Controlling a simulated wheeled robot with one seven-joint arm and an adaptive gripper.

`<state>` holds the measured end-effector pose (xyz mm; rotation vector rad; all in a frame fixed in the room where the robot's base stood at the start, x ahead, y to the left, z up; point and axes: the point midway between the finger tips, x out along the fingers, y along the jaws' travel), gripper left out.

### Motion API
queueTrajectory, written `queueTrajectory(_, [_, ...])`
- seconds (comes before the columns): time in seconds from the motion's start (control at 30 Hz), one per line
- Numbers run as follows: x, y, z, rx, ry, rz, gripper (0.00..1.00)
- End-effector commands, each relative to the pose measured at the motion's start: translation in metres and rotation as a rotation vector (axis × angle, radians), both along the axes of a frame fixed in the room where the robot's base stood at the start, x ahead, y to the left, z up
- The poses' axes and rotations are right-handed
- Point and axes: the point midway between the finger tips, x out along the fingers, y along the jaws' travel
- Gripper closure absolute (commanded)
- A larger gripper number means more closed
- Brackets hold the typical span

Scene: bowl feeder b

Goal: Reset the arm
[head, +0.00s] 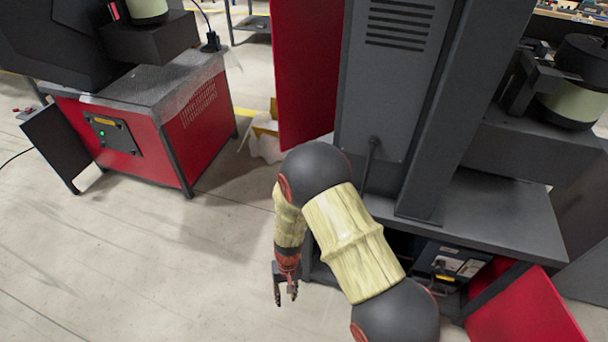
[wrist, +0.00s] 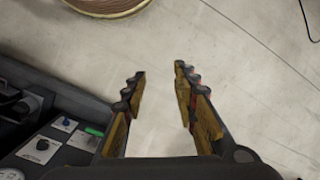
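My arm (head: 343,240) reaches across the lower middle of the head view in cream sleeves with dark joints. My gripper (head: 285,298) hangs downward at its end, over the floor and just left of the grey machine's base. In the wrist view my gripper (wrist: 158,80) shows two yellow-brown fingers spread apart. Only bare concrete floor shows between them. It holds nothing.
A grey machine with a dark ledge (head: 480,215) stands close on the right. A control panel (wrist: 60,135) lies close left of the fingers in the wrist view. A red cabinet (head: 150,125) stands at upper left. The floor (head: 130,265) at lower left is clear.

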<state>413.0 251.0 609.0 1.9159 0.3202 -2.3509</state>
Motion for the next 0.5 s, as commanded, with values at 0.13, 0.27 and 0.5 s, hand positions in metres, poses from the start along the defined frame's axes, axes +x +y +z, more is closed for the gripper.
queueTrajectory(0.13, [0.000, -0.020, 0.076, 0.010, 0.012, 0.006, 0.71])
queueTrajectory(0.27, [-0.006, -0.042, 0.136, 0.008, 0.014, 0.011, 0.71])
queueTrajectory(0.5, [-0.029, -0.091, 0.232, -0.006, -0.016, 0.011, 0.71])
